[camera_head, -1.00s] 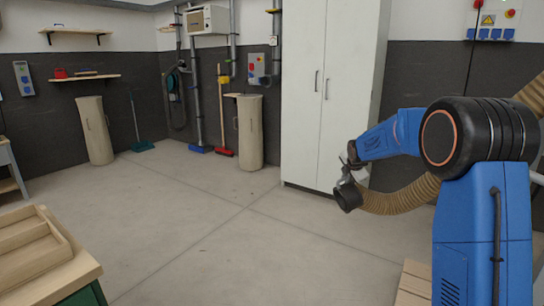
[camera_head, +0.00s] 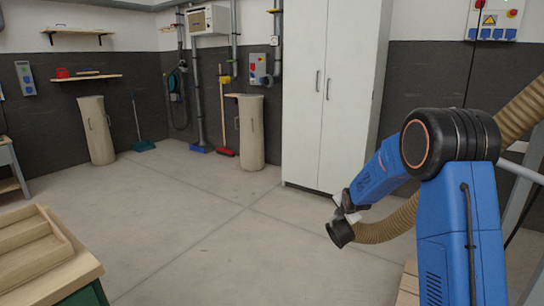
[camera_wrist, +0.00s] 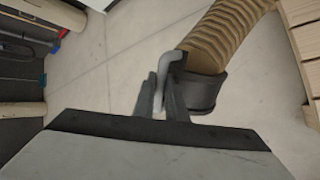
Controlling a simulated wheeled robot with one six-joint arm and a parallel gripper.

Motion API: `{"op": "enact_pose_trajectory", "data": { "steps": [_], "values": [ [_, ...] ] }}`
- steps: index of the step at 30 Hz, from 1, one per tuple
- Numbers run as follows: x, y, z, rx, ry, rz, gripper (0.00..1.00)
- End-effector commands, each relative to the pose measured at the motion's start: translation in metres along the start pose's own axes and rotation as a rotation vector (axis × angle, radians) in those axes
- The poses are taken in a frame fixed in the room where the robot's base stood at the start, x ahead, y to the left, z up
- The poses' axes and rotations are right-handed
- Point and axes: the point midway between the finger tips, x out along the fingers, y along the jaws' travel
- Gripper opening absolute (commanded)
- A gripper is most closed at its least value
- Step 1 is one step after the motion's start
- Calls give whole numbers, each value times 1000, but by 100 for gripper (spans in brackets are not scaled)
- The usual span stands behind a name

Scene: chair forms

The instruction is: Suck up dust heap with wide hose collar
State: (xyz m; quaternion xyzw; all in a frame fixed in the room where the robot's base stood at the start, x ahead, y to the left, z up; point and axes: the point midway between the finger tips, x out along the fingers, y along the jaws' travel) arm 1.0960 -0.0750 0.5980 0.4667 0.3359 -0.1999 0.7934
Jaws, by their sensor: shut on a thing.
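My gripper (camera_head: 343,211) is shut on the hose collar (camera_head: 340,234), a wide black ring at the end of a tan ribbed hose (camera_head: 392,224). The collar hangs above the floor with its mouth turned downward and to the left. In the wrist view my gripper (camera_wrist: 172,106) holds a light grey bent handle (camera_wrist: 164,75) beside the black collar (camera_wrist: 207,92), and the ribbed hose (camera_wrist: 228,32) runs up from it. I cannot make out a dust heap in either view.
Bare concrete floor (camera_head: 215,235) lies open ahead and left. A workbench with a wooden tray (camera_head: 45,262) is at front left. A tall white cabinet (camera_head: 330,100) stands behind the collar. Pale wooden slats (camera_head: 408,285) are at lower right. Sacks and brooms stand along the far wall.

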Motion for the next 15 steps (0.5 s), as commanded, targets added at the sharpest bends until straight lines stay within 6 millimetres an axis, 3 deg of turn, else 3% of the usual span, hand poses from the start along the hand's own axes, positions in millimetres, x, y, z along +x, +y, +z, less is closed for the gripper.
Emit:
{"op": "enact_pose_trajectory", "data": {
  "steps": [8,15],
  "values": [
    [7,-13,-10,-4,0,1,0],
    [22,-42,-29,-9,5,1,0]
  ]
}}
